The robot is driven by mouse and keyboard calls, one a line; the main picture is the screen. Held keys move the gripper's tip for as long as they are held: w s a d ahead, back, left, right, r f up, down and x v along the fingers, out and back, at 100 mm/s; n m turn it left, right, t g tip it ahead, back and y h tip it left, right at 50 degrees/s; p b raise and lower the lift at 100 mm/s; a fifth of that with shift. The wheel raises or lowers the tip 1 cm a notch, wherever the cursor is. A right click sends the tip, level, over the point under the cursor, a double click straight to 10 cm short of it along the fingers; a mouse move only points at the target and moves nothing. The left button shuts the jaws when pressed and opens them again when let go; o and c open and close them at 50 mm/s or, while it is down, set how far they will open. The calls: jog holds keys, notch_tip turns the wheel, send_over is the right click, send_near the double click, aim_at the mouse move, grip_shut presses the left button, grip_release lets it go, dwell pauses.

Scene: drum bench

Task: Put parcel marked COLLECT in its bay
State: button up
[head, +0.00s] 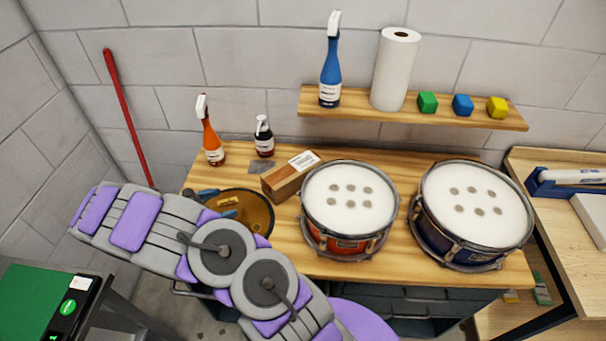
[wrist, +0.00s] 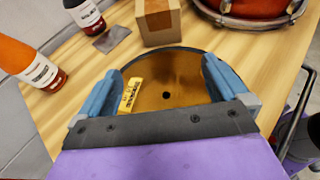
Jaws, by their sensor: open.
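A brown cardboard parcel (head: 288,180) with a white label lies on the wooden bench, left of the red drum. The label is too small to read. In the wrist view the parcel (wrist: 158,22) is at the top centre, with a tape strip on its side. My gripper (wrist: 162,75) is open and empty, its blue fingers spread over a bronze cymbal-like disc (wrist: 172,98) with a yellow tag. The gripper (head: 218,202) is short of the parcel and apart from it. I cannot make out a marked bay.
The red drum (head: 348,205) and blue drum (head: 474,212) stand right of the parcel. An orange spray bottle (head: 212,145), a small dark bottle (head: 264,140) and a grey patch (head: 261,167) are behind. A shelf (head: 410,110) hangs above. Bare bench lies between the drums.

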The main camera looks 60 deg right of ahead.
jog(key=b, duration=0.2)
send_near(268, 191)
jog(key=x, duration=0.4)
jog(key=shift+w+f, duration=0.15)
jog(key=b+x, duration=0.1)
jog(key=x, duration=0.3)
jog(key=shift+f, duration=0.15)
jog(key=shift+d+f, duration=0.15)
jog(key=shift+d, duration=0.35)
jog(key=c, duration=1.3)
jog(key=shift+o, duration=0.2)
notch_tip(268, 191, up, 10)
jog(key=p, duration=0.1)
jog(key=shift+p, duration=0.35)
